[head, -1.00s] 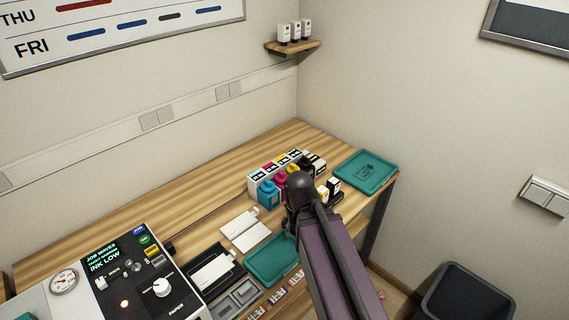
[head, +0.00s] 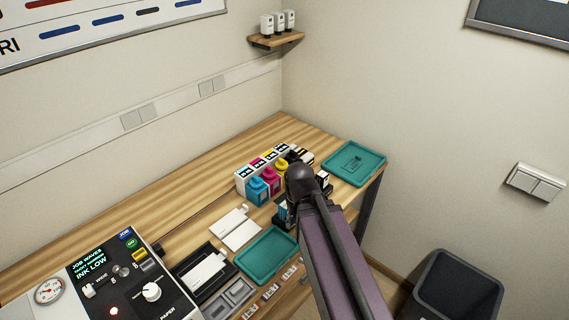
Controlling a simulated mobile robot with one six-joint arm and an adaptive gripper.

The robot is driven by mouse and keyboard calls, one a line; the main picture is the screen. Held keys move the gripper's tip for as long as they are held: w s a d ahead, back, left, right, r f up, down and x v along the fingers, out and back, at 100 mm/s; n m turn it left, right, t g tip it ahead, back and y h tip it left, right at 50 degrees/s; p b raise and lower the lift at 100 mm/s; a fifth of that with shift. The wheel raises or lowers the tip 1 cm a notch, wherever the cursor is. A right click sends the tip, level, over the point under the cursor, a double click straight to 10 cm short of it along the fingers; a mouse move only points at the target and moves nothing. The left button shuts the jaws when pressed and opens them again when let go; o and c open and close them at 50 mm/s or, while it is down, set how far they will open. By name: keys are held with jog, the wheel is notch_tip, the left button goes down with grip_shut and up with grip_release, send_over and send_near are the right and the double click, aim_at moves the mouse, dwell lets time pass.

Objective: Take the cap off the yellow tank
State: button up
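The yellow tank (head: 281,164) stands in the row of ink tanks at the back of the wooden table, right of the magenta tank (head: 270,177) and cyan tank (head: 257,188). Only its rounded yellow upper part shows; my arm and the neighbouring tanks cover the rest. I cannot make out whether a cap is on it. My arm's dark wrist is just right of and in front of the tanks. My gripper (head: 284,213) is mostly hidden behind the wrist, with a dark part showing at its left. Its fingers are not clear, nor whether it holds anything.
A white-sided row of labelled boxes (head: 243,180) stands behind the tanks. A teal tray (head: 355,182) lies at the table's right end, another teal tray (head: 266,279) nearer the front. A white card (head: 235,247) and the control panel (head: 165,262) are further left. A bin (head: 456,255) stands at right.

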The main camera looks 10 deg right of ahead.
jog(key=shift+d, duration=0.3)
notch_tip(320, 180, up, 14)
jog(key=n+p, duration=0.7)
jog(key=p, duration=0.7)
send_over(281, 159)
jog(key=shift+w+a, duration=0.1)
jog(key=shift+w, duration=0.05)
jog(key=shift+f, duration=0.1)
notch_tip(281, 159, down, 8)
jog(key=b, duration=0.8)
jog(key=shift+f+b, duration=0.25)
jog(key=shift+b, duration=0.1)
jog(key=shift+f, duration=0.1)
jog(key=shift+f+b, duration=2.5)
jog(key=shift+b, duration=0.1)
